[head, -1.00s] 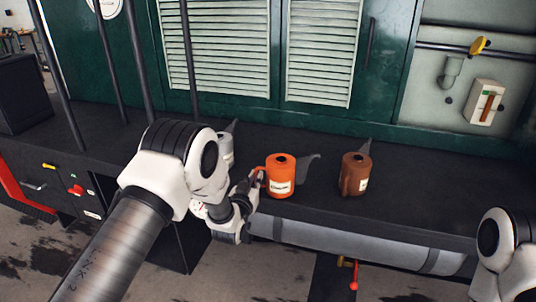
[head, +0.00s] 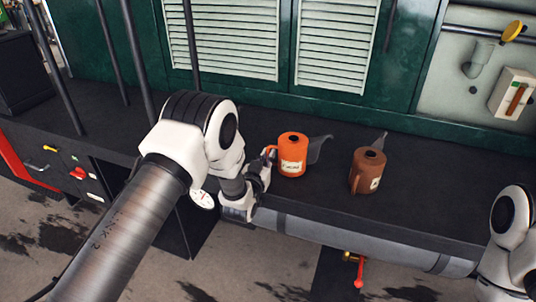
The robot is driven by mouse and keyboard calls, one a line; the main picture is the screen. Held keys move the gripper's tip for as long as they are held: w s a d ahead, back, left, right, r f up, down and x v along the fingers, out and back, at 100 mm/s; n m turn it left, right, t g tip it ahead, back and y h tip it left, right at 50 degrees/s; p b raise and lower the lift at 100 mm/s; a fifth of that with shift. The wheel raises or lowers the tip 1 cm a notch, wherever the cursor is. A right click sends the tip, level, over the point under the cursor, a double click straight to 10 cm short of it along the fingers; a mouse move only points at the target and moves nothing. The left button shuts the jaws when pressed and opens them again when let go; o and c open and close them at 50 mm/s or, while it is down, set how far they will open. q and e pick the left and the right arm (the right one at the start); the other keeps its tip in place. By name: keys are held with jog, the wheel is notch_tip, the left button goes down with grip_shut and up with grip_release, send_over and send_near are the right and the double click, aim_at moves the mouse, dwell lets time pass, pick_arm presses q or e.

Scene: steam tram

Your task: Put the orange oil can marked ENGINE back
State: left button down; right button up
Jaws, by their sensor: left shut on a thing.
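The orange oil can (head: 292,158) has a pale label, too small to read surely, a dark cap and a grey spout pointing right. My left gripper (head: 264,168) is shut on its handle, on the can's left side. The can is upright and seems to be slightly above the dark running board (head: 335,205); its underside is hard to see. A brown oil can (head: 367,172) of the same shape stands on the board to the right, apart from the orange one. My right gripper is out of view; only part of that arm shows at the right edge.
A green wall with white louvred vents (head: 337,45) rises behind the board. Dark upright poles (head: 135,60) stand at the left, near my left arm. A red-handled valve (head: 359,272) hangs below the board. The board right of the brown can is clear.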

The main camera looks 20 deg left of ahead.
pick_arm(q)
jog(key=c, duration=1.2)
grip_release()
jog(key=shift+w+f, duration=0.3)
jog(key=shift+f, duration=0.05)
jog(key=shift+c, duration=0.2)
jog(key=shift+s+r, duration=0.2)
jog(key=shift+r+p, duration=0.35)
jog(key=shift+p, duration=0.05)
jog(key=s+b, duration=0.3)
jog(key=s, duration=0.8)
jog(key=s+a+f+g, duration=0.2)
jog(key=s+f+g, duration=1)
jog(key=s+f, duration=1.05)
jog(key=s+f+g, duration=0.2)
jog(key=s+g, duration=0.1)
jog(key=s, duration=0.4)
jog(key=s+f+g, duration=0.2)
jog(key=s+g, duration=0.1)
jog(key=s, duration=0.4)
jog(key=shift+a+f, duration=0.2)
jog(key=shift+f, duration=0.15)
